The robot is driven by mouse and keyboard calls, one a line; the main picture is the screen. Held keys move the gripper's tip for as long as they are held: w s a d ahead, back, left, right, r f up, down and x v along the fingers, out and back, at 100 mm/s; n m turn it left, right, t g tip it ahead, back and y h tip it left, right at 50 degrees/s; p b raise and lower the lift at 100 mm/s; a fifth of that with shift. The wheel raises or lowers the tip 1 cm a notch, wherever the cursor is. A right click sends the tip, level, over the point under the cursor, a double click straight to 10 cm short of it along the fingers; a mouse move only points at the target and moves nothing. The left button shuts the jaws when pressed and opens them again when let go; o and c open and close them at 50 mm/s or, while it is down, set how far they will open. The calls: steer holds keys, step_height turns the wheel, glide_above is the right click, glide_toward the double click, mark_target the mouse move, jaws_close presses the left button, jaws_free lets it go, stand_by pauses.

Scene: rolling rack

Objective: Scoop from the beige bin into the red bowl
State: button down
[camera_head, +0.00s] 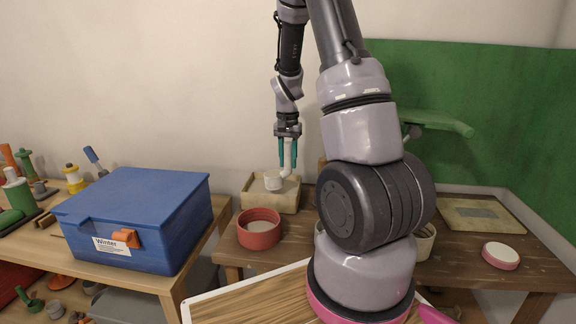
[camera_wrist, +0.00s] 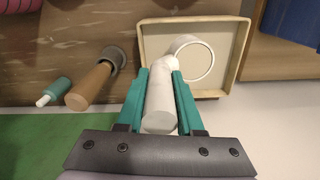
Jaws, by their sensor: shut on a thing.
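My gripper (camera_head: 288,166) points down with its green fingers shut on the handle of a white scoop (camera_head: 272,182). In the wrist view the fingers (camera_wrist: 160,88) clasp the scoop's handle (camera_wrist: 160,108) from both sides. The scoop's round cup (camera_wrist: 194,62) faces the wrist camera and overlaps the beige bin (camera_wrist: 240,55). In the head view the cup is over or within the bin (camera_head: 285,201); its exact height is unclear. I cannot tell whether the cup holds anything. The red bowl (camera_head: 259,240) stands in front of the bin, slightly left, with a pale inside.
A blue box (camera_head: 140,215) stands on the left table. My arm hides part of the wooden table. A cream container (camera_head: 424,240) and a pink-rimmed lid (camera_head: 500,255) sit to the right. The wrist view shows a wooden-handled tool (camera_wrist: 88,88) beside the bin.

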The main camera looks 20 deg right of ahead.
steer(key=shift+t+y, duration=0.3)
steer(key=shift+y, duration=0.1)
steer(key=shift+r, duration=5.2)
steer(key=c, duration=1.4)
jaws_free()
jaws_close()
